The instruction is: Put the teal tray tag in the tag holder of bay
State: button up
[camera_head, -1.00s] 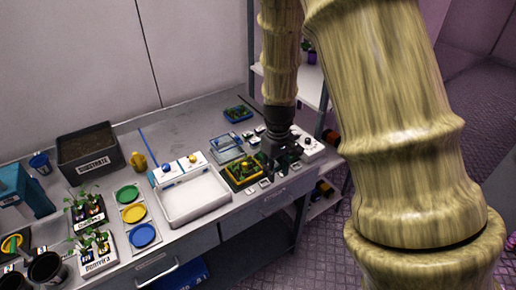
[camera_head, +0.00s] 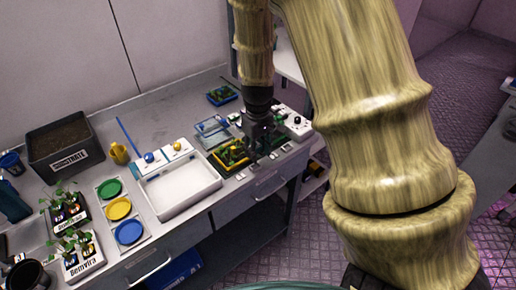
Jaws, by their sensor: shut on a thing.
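My gripper (camera_head: 259,149) points down over the right part of the bench, just right of a yellow-rimmed tray of green plants (camera_head: 232,154). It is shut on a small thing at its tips. That thing is mostly hidden by the fingers, and I cannot make out its colour. Small pale tag holders (camera_head: 254,167) line the bench's front edge below and beside the gripper. Their lettering is too small to read. I cannot tell whether the held thing touches a holder.
A blue tray with plants (camera_head: 222,95) stands at the back. A clear blue-rimmed tray (camera_head: 213,131) and a white device with black knobs (camera_head: 296,123) flank the gripper. A white basin (camera_head: 180,192), coloured discs (camera_head: 118,209) and a substrate box (camera_head: 66,149) are left.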

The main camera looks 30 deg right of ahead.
aim_at(258, 168)
jog(key=shift+f+b, duration=1.75)
jog(key=shift+f, duration=1.8)
jog(key=o, duration=0.8)
jog(key=shift+o, duration=0.2)
jog(key=shift+r, duration=0.1)
notch_tip(258, 168, up, 12)
jog(key=p, duration=1)
jog(key=s+a+f+b, duration=0.25)
jog(key=s+f, duration=0.35)
jog(key=f, duration=0.4)
jog(key=s+a+f+h+b, duration=0.1)
jog(key=s+a+f, duration=0.2)
jog(key=s+f, duration=0.45)
jog(key=s+a+f+b, duration=0.25)
jog(key=s+f, duration=0.25)
jog(key=f, duration=0.7)
jog(key=s+a+f+m+y+b, duration=0.1)
jog(key=s+a+f, duration=0.4)
jog(key=s, duration=0.4)
jog(key=shift+a+f, duration=0.4)
jog(key=shift+a, duration=0.05)
